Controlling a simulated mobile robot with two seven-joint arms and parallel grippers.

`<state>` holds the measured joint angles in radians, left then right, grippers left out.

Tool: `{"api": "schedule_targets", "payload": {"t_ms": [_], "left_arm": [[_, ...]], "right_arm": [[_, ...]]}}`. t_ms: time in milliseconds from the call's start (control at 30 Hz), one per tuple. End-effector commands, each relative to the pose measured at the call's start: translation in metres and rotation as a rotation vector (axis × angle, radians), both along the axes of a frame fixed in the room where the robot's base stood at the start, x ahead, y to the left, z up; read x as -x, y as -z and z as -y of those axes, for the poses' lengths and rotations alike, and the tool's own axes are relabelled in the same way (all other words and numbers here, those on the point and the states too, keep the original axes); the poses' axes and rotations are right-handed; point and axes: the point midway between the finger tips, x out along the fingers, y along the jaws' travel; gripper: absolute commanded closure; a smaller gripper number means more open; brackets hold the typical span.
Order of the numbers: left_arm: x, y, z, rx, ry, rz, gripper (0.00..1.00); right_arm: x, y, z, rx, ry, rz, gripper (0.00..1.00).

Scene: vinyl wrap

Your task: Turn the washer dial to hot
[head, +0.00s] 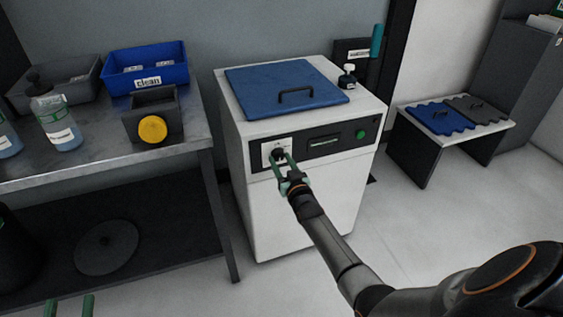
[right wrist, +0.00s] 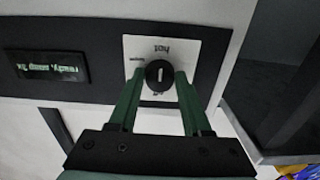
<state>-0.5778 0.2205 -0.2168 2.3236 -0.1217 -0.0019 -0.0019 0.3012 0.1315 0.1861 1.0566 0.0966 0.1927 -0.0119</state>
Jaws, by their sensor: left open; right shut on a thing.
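The white washer (head: 295,205) stands in the middle of the head view. Its black round dial (right wrist: 160,75) sits on a white square plate (right wrist: 191,52) at the left of the front panel. The plate appears upside down in the right wrist view, with "hot" beyond the dial and smaller labels at the side and near edge. The dial's white mark lies along the line through "hot"; I cannot tell which end points. My right gripper (head: 279,160) is shut on the dial, one green finger each side. My left gripper (head: 69,306) is open and empty at the bottom left.
A blue lid (head: 285,82) and a small dark bottle (head: 348,77) are on the washer top. A display (right wrist: 47,66) and green button (head: 361,134) share the panel. A metal table (head: 100,165) with bins and bottles stands left; a low bench (head: 408,140) stands right.

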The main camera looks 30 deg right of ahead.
Motion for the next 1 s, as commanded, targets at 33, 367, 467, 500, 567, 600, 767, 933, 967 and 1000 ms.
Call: {"api": "schedule_targets", "payload": {"t_ms": [33,367,467,500,567,600,767,933,967,1000], "left_arm": [[0.0,0.0,0.0,0.0,0.0,0.0,0.5],[0.0,0.0,0.0,0.001,0.0,0.0,0.5],[0.0,0.0,0.0,0.001,0.0,0.001,0.5],[0.0,0.0,0.0,0.001,0.0,0.001,0.5],[0.0,0.0,0.0,0.001,0.0,0.001,0.5],[0.0,0.0,0.0,0.001,0.0,0.0,0.5],[-0.001,0.012,-0.001,0.007,-0.009,-0.058,0.5],[0.002,0.056,-0.002,0.005,-0.028,-0.233,0.5],[0.004,0.063,-0.003,0.004,-0.031,-0.262,0.5],[0.005,0.072,-0.003,0.003,-0.035,-0.303,0.5]], "right_arm": [[0.0,0.0,0.0,-0.003,0.0,0.0,1.0],[0.0,0.0,0.0,-0.001,0.0,0.0,0.22],[0.0,0.0,0.0,-0.001,0.0,0.0,0.22],[0.0,0.0,0.0,-0.001,0.0,0.0,0.22],[0.0,0.0,0.0,-0.001,0.0,0.0,0.22],[0.001,0.0,0.0,-0.001,0.0,0.0,0.22],[0.008,-0.001,-0.002,0.0,0.0,-0.001,0.22],[0.023,-0.002,-0.006,-0.001,0.0,-0.001,0.22],[0.027,-0.002,-0.007,-0.001,0.0,-0.002,0.22],[0.031,-0.001,-0.008,-0.001,0.0,-0.002,0.22]]}}
